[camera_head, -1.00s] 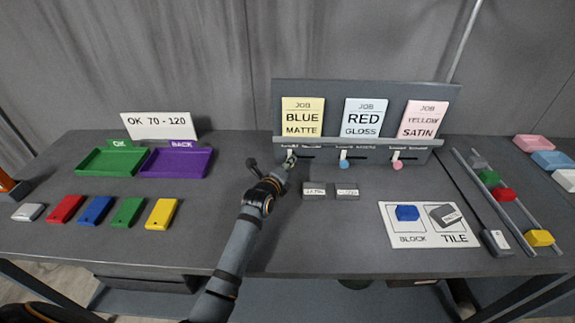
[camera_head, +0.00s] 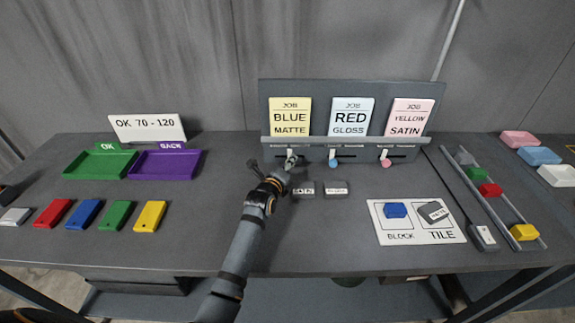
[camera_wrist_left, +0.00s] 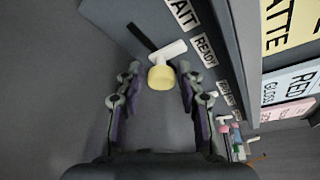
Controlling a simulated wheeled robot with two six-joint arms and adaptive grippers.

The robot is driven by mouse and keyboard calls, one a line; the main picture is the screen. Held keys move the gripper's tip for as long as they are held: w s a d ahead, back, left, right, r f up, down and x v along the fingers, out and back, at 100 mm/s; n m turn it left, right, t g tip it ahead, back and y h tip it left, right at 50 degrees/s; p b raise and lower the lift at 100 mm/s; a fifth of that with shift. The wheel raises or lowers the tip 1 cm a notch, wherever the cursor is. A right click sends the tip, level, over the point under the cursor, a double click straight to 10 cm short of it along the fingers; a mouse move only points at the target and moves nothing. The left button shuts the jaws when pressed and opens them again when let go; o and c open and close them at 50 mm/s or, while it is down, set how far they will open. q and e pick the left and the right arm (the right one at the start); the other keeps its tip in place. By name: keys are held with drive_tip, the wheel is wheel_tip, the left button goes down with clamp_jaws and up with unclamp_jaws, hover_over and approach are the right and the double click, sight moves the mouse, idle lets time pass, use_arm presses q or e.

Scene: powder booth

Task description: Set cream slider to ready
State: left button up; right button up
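The cream slider (camera_wrist_left: 161,77) has a round cream knob on a white lever in the wrist view. It stands beside the READY label (camera_wrist_left: 205,48), with bare black slot (camera_wrist_left: 140,38) on the side of the WAIT label (camera_wrist_left: 184,14). My left gripper (camera_head: 272,168) is at the panel (camera_head: 268,100). In the wrist view its fingers (camera_wrist_left: 159,72) are apart on either side of the knob, with gaps visible. My right gripper is not in view.
The blue slider (camera_head: 333,161) and pink slider (camera_head: 386,162) stand to the right on the same panel. Two small dark labelled blocks (camera_head: 304,189) (camera_head: 337,189) lie on the table close to my gripper. A purple tray (camera_head: 165,165) is to the left.

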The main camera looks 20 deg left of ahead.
use_arm(q)
drive_tip(key=shift+d, duration=0.15)
drive_tip(key=v, duration=1.2)
